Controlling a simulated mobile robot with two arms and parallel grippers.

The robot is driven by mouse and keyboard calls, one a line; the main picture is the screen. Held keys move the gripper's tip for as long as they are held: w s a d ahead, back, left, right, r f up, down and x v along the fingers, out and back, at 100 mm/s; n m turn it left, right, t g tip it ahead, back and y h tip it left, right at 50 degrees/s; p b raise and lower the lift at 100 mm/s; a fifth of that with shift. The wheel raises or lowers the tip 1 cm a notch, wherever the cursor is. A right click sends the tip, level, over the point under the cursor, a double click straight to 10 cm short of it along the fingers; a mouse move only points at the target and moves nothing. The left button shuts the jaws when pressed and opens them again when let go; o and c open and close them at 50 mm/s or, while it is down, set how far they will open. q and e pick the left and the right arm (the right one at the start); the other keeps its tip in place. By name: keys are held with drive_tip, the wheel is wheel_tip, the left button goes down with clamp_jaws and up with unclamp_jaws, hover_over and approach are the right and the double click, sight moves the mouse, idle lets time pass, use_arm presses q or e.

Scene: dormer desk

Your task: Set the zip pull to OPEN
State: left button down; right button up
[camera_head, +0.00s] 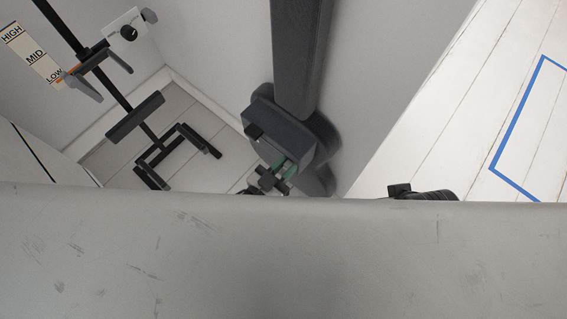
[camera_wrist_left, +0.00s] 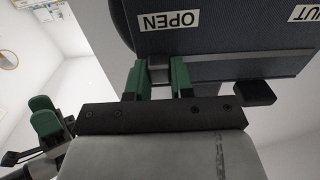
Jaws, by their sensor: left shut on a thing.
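In the left wrist view, a dark textured case fills the upper part, with a pale OPEN label (camera_wrist_left: 168,20) and a cut-off second label (camera_wrist_left: 305,13) towards the right. A light zip track (camera_wrist_left: 230,68) runs below the labels. My left gripper (camera_wrist_left: 160,78) has its green fingers shut on the small grey zip pull (camera_wrist_left: 159,68), close under the OPEN label. In the head view my left gripper (camera_head: 280,166) shows only small and partly hidden. My right gripper (camera_wrist_left: 44,114) seems to be the green-padded one at the wrist view's left edge; its jaw gap is unclear.
A black block (camera_wrist_left: 255,93) sticks out below the track, right of my left gripper. In the head view, a black stand (camera_head: 125,110), a HIGH-MID-LOW scale (camera_head: 33,56) and a dial (camera_head: 129,33) are at left. Blue tape (camera_head: 515,120) marks white planks at right.

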use_arm(q)
drive_tip(key=c, duration=1)
unclamp_jaws()
drive_tip(key=shift+s+d, duration=0.1)
drive_tip(key=shift+d, duration=0.05)
drive_tip(key=shift+o, duration=0.2)
drive_tip(key=p+v, duration=0.1)
drive_tip(key=v, duration=1)
drive_tip(key=shift+p, duration=0.3)
use_arm(e)
drive_tip(key=shift+w+f, duration=0.35)
drive_tip(key=shift+w, duration=0.05)
drive_tip(key=shift+r, duration=0.1)
drive_tip(key=shift+s+a, duration=0.1)
